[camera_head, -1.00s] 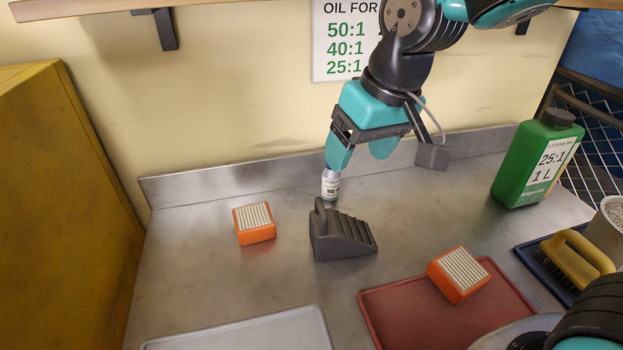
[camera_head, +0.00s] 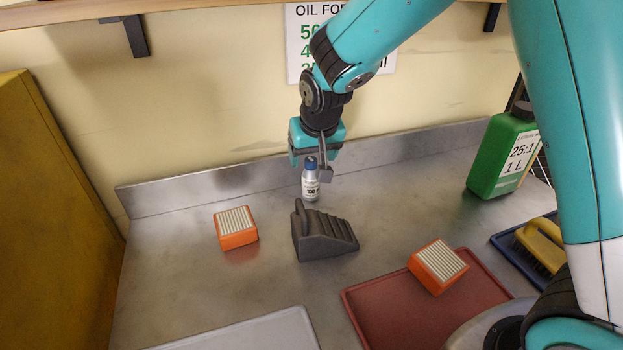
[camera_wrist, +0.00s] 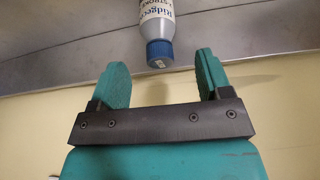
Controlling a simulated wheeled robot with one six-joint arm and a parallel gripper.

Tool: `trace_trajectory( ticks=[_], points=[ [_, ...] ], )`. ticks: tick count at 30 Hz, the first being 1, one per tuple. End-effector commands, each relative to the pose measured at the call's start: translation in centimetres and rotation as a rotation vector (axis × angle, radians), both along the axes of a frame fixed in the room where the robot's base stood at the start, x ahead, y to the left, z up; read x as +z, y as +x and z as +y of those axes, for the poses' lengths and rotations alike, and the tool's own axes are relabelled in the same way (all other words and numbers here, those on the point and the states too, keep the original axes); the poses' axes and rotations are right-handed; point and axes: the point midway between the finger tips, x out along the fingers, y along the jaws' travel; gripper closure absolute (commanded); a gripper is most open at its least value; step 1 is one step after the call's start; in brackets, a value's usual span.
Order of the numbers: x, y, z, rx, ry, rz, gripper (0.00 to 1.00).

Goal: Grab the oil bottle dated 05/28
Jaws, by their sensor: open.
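A small white oil bottle with a blue cap (camera_head: 311,184) stands upright on the metal bench behind the grey wedge. In the wrist view the bottle (camera_wrist: 157,30) shows upside down, its cap towards my gripper and a small pale label on the cap, too small to read. My gripper (camera_head: 316,158) is open, behind and above the bottle. In the wrist view its two teal fingers (camera_wrist: 160,72) are spread, with the cap just beyond the gap between them, and nothing is held. The date 05/28 cannot be read in any view.
A grey ribbed wedge (camera_head: 323,234) stands close in front of the bottle. An orange filter (camera_head: 236,228) lies to the left, another (camera_head: 438,264) on a red tray (camera_head: 385,312). A green jug (camera_head: 502,152) stands at right. The wall and bench upstand (camera_head: 190,194) are behind.

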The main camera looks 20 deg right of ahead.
Motion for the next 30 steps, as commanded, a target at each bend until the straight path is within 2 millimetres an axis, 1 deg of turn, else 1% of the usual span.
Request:
trace_trajectory(
  ticks=[2, 10, 13, 19, 20, 21, 23, 24, 27, 30],
  points=[
    [-0.6, 0.2, 0.0, 0.0, -0.001, 0.004, 0.29],
    [-4.2, 1.5, -0.1, 0.0, -0.001, 0.004, 0.29],
    [-4.8, 1.8, -0.1, 0.0, 0.0, 0.001, 0.29],
    [-4.9, 1.8, -0.1, 0.001, 0.0, 0.0, 0.29],
    [-4.9, 1.8, -0.1, 0.001, 0.0, 0.0, 0.31],
    [-4.9, 1.8, -0.1, 0.001, 0.0, 0.0, 0.4],
    [-4.9, 1.8, -0.1, 0.001, 0.0, 0.0, 0.54],
    [-4.9, 1.8, -0.1, 0.001, 0.0, 0.0, 0.63],
    [-4.9, 1.8, -0.1, 0.001, 0.0, 0.0, 0.84],
    [-4.9, 1.8, -0.1, 0.001, 0.0, 0.0, 0.85]
  ],
)
